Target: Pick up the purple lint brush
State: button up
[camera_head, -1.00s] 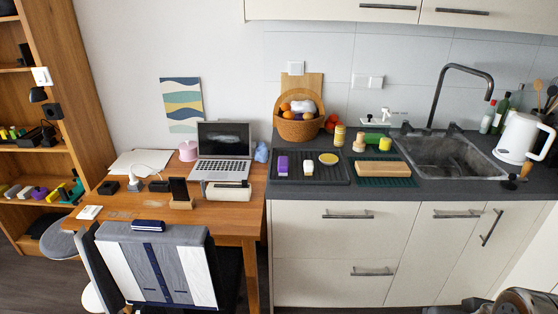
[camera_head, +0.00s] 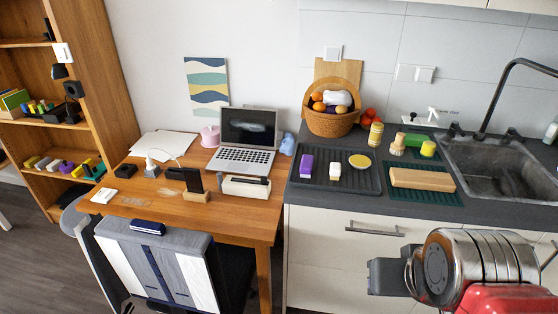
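A purple block-shaped item with a pale lower end (camera_head: 306,165), which looks like the lint brush, lies on the black ribbed tray (camera_head: 372,186) on the dark counter. A second, smaller purple item (camera_head: 66,167) is on the lower shelf at the left, too small to make out. The dark end of my arm, which seems to be my gripper (camera_head: 386,277), shows low at the right, in front of the drawer fronts. It is well apart from both purple items. I cannot make out its fingers or anything held.
A white-and-black item (camera_head: 335,171) and a yellow round item (camera_head: 359,161) share the tray. A wicker fruit basket (camera_head: 330,122) stands behind. A wooden block (camera_head: 422,179) and the sink (camera_head: 500,165) are to the right. The desk with a laptop (camera_head: 246,140) is left.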

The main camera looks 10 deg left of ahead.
aim_at(306, 166)
jog(key=u, duration=0.55)
jog(key=i, duration=0.9)
jog(key=u, duration=0.55)
